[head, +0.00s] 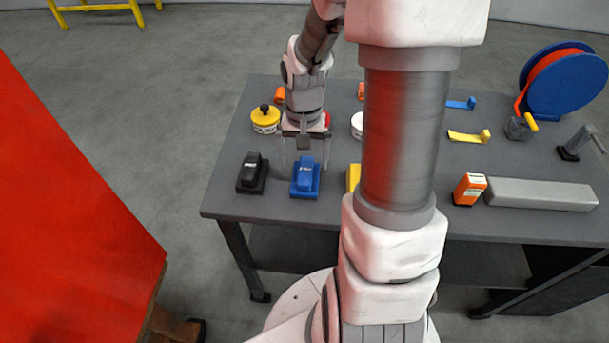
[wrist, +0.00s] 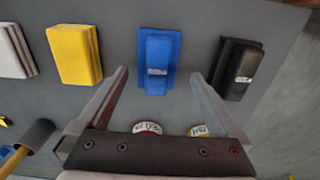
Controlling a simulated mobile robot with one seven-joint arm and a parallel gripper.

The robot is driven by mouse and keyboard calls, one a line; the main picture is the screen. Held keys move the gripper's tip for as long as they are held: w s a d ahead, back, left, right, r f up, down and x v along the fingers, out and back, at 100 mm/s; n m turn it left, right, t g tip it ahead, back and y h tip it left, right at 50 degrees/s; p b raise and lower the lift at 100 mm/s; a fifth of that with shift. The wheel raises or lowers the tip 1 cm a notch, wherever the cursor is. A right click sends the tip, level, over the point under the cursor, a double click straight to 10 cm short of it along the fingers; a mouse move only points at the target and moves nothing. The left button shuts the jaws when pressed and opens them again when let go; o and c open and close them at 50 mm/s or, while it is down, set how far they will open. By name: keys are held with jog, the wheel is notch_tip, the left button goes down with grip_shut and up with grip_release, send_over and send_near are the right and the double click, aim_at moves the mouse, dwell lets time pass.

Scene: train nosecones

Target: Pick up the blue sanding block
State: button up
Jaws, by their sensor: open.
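The blue sanding block (head: 306,178) lies on the grey table near its front edge, left of my arm column in the head view. In the wrist view the blue sanding block (wrist: 159,62) shows ahead of the fingertips, about midway between them. My gripper (head: 305,166) is open and empty, pointing down just behind the block in the head view. In the wrist view my gripper (wrist: 158,76) has its two fingers spread wide, with nothing between the pads. I cannot tell its exact height above the table.
A black sanding block (head: 252,174) sits close left of the blue one. A yellow block (head: 353,178) stands to its right, partly hidden by my arm. A yellow tin (head: 265,119) and a white tin (head: 357,125) are behind. An orange box (head: 469,189) and grey bar (head: 542,194) lie further right.

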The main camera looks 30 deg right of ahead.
aim_at(306, 168)
jog(key=shift+d+f, duration=0.2)
jog(key=shift+f, duration=2.5)
jog(key=shift+c, duration=0.2)
jog(key=c, duration=1.3)
jog(key=shift+r, duration=0.2)
jog(key=shift+r, duration=0.55)
notch_tip(306, 168, up, 3)
jog(key=shift+f, duration=0.15)
jog(key=w+d+r, duration=0.1)
jog(key=d+r, duration=0.1)
jog(key=d, duration=0.1)
jog(key=w+d+r, duration=0.2)
jog(key=d, duration=0.2)
jog(key=w+d+r, duration=0.2)
jog(key=d+r, duration=0.1)
jog(key=shift+w+d+p, duration=0.2)
jog(key=shift+w+p, duration=0.05)
jog(key=shift+p, duration=0.05)
